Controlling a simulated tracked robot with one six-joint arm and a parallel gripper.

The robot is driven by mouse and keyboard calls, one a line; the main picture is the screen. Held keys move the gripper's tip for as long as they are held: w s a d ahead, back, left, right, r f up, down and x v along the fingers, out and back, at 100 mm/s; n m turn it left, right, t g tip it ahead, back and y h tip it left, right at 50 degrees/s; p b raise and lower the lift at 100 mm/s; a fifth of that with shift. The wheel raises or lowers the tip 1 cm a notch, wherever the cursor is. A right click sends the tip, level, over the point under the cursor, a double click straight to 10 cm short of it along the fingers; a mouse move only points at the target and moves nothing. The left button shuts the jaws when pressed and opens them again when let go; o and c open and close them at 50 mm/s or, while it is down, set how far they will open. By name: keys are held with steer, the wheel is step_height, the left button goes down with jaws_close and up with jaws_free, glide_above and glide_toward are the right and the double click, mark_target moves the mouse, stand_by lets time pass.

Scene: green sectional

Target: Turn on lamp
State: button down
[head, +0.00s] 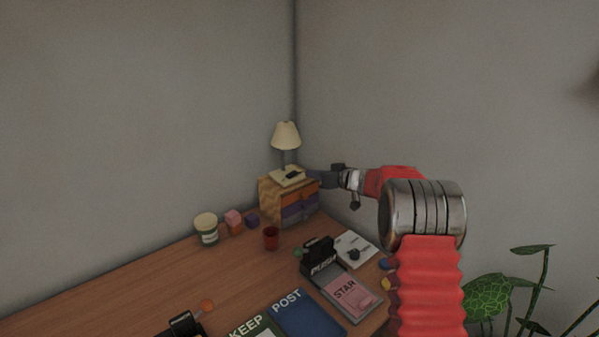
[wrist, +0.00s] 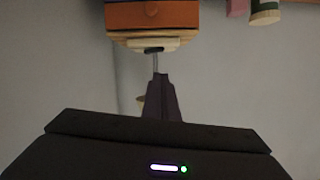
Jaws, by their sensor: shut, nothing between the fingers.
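The lamp (head: 286,136) has a cream shade, a thin stem and a pale square base (head: 283,178) with a dark piece on it. It stands upright on a small wooden drawer box (head: 268,196) in the room's corner. I see no clear glow from the shade. My gripper (head: 314,178) is shut and empty, just right of the lamp base in the head view. In the wrist view, which looks upside down, my shut fingers (wrist: 160,77) point at the lamp base (wrist: 145,43). They hide part of the lamp. I cannot tell whether they touch it.
The wooden desk (head: 160,285) holds a tub (head: 206,229), several small blocks, a red cup (head: 270,238), a black PUSH item (head: 319,258), a pink STAR card (head: 352,294) and books (head: 308,314). Walls close in behind the lamp. A plant (head: 487,298) stands at right.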

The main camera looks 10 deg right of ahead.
steer(key=shift+w+d+r+n+t, duration=0.3)
steer(key=shift+r+n, duration=0.25)
steer(key=shift+n, duration=0.25)
steer(key=shift+w+d+r+n+t, duration=0.15)
steer(key=shift+w+r+n, duration=0.2)
steer(key=shift+r+n, duration=0.35)
steer(key=shift+f, duration=0.15)
steer(key=shift+w, duration=0.1)
glide_above(292, 174)
steer(key=s+d, duration=0.2)
steer(key=shift+s+d+f, duration=0.1)
steer(key=shift+d+f, duration=0.05)
steer(key=shift+f, duration=1.05)
steer(key=shift+w+d+f, duration=0.15)
steer(key=shift+f, duration=0.85)
steer(key=shift+w+d+f, duration=0.1)
steer(key=shift+f, duration=0.9)
steer(key=shift+a, duration=0.1)
